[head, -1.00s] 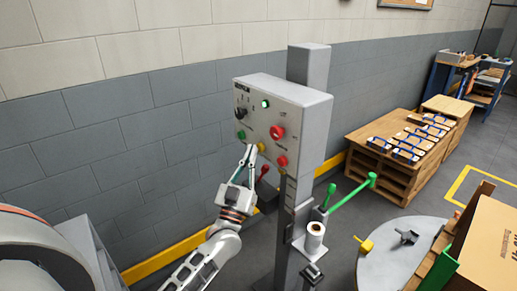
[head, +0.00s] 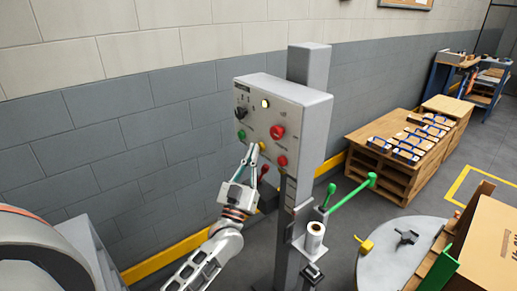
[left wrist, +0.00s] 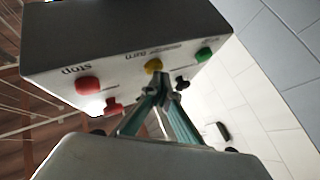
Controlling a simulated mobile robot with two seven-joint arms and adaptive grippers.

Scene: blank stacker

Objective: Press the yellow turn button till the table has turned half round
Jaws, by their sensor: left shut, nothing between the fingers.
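The yellow turn button (head: 262,146) is on the front of the grey control box (head: 303,113), and it also shows in the left wrist view (left wrist: 153,65) beside the word "turn". My left gripper (head: 253,150) is shut and empty, with its fingertips right at the yellow button. In the left wrist view the fingertips (left wrist: 158,86) lie just under the button; I cannot tell for sure whether they touch it. A round grey table (head: 382,270) stands at the lower right. My right gripper is not in view.
The box also carries a green button (head: 241,135), a red stop button (head: 277,132), a lower red button (head: 282,161) and a black knob (head: 241,113). A green lever (head: 345,193) sticks out from the post. A cardboard box (head: 488,245) is at right.

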